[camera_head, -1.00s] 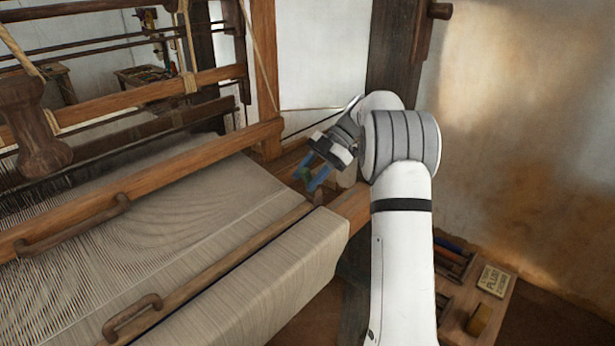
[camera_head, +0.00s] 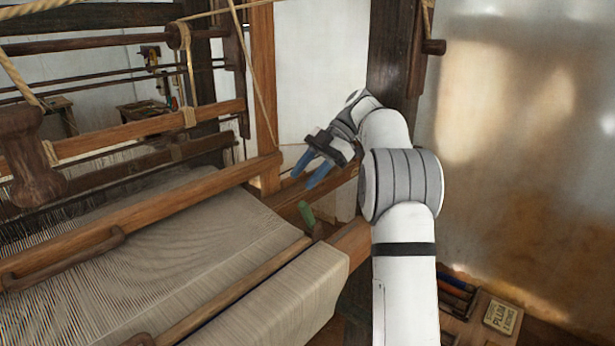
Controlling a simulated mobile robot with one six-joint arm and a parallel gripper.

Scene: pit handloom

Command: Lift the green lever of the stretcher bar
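The green lever (camera_head: 307,213) shows at the right edge of the woven cloth, close to the far end of the wooden stretcher bar (camera_head: 245,285). It is tilted, with its upper end leaning to the left. My gripper (camera_head: 305,180), with two blue fingers, is above the lever and apart from it. The fingers are spread with nothing between them, so it is open and empty. The foot of the lever is small in the picture, and how it joins the bar cannot be made out.
The cloth (camera_head: 215,225) is stretched over the loom's front beam. A wooden crossbeam (camera_head: 190,195) with a handle lies to the left, and a dark post (camera_head: 393,60) stands behind my arm. A tool box (camera_head: 470,318) sits at the lower right.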

